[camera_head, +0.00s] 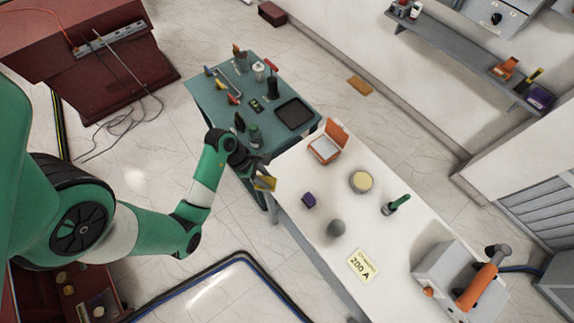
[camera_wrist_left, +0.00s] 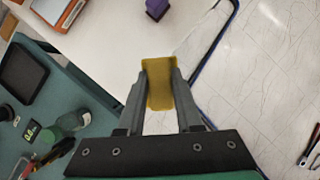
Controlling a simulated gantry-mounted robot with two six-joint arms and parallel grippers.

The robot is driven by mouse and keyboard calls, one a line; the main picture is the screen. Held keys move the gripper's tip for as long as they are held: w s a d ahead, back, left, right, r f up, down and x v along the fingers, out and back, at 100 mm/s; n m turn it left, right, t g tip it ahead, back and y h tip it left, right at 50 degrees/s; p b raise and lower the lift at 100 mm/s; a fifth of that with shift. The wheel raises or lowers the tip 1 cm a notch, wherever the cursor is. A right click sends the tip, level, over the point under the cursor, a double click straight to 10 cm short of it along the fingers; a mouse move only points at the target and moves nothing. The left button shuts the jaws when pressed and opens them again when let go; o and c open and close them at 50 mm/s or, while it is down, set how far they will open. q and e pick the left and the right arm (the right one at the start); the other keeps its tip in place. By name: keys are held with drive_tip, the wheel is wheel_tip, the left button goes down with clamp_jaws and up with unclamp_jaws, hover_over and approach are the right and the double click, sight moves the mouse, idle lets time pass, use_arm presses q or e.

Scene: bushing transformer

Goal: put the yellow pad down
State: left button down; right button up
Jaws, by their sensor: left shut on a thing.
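The yellow pad (camera_wrist_left: 158,82) is held between the two fingers of my left gripper (camera_wrist_left: 159,78) in the left wrist view. In the head view the yellow pad (camera_head: 265,183) shows at the tip of my left gripper (camera_head: 262,177), close to the left edge of the white table (camera_head: 300,225). In the wrist view the pad appears above or near the table edge, with floor beyond it. I cannot tell how high it is above the table. My right gripper is not in view.
The white table bears an orange box (camera_head: 325,148), a purple block (camera_head: 309,200), a round pot with a yellow top (camera_head: 361,182), a grey ball (camera_head: 336,229) and a yellow label plate (camera_head: 362,266). A green table (camera_head: 212,105) with tools adjoins it. Free white surface lies between these things.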

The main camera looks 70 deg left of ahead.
use_arm(q)
drive_tip(key=w+a+f+b, duration=0.1)
drive_tip(key=w+f, duration=0.1)
drive_tip(key=w, duration=0.1)
drive_tip(key=w+a+f+b, duration=0.1)
drive_tip(key=w+a+f, duration=0.1)
drive_tip(key=w+f, duration=0.1)
drive_tip(key=w+a+f+b, duration=0.1)
drive_tip(key=w+f, duration=0.2)
drive_tip(key=shift+w+a+f, duration=0.1)
drive_tip(key=shift+w+a, duration=0.1)
drive_tip(key=shift+a, duration=0.2)
drive_tip(key=shift+w+a+f+b, duration=0.15)
drive_tip(key=shift+f+b, duration=0.45)
drive_tip(key=shift+f, duration=1.1)
drive_tip(key=shift+f, duration=0.2)
drive_tip(key=c, duration=0.6)
unclamp_jaws()
